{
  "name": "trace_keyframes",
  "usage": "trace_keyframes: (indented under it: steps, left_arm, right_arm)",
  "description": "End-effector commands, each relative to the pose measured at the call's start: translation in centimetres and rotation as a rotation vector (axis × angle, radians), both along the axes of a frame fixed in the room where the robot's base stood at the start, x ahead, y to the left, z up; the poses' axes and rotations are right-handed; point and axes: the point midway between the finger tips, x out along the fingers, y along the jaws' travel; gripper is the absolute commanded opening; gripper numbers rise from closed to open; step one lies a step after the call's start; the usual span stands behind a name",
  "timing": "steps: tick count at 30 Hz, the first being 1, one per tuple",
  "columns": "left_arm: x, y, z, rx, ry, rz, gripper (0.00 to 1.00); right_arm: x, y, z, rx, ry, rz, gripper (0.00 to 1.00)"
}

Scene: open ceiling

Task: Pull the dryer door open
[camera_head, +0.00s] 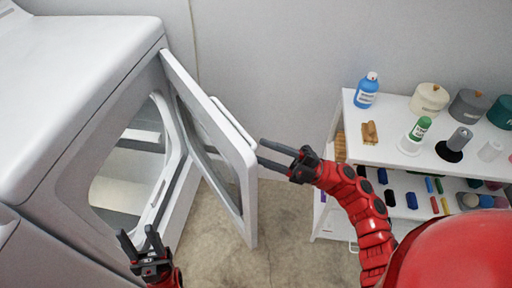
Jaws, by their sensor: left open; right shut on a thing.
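The white dryer (85,60) stands at the left. Its door (215,140) is swung partway open to the right, and the round opening and drum (130,175) show behind it. A white bar handle (232,120) runs along the door's outer face. My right gripper (260,151) reaches in from the right and is shut on the near end of this handle. The exact contact is small and partly hidden. My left gripper (137,234) is open and empty at the bottom, in front of the dryer and below the opening.
A white shelf unit (390,155) stands at the right against the wall. It carries a blue bottle (366,91), a brush (370,132), lidded jars (429,98) and several small coloured items. Bare floor (290,235) lies between the door and the shelf.

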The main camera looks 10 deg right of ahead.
Motion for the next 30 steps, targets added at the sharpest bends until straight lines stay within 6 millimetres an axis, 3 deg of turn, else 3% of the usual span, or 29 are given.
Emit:
trace_keyframes:
  steps: [30]
  left_arm:
    - [0.0,0.0,-1.7,0.000,0.000,0.000,0.50]
  right_arm:
    - [-0.9,-7.0,-4.3,0.003,0.006,-0.017,0.30]
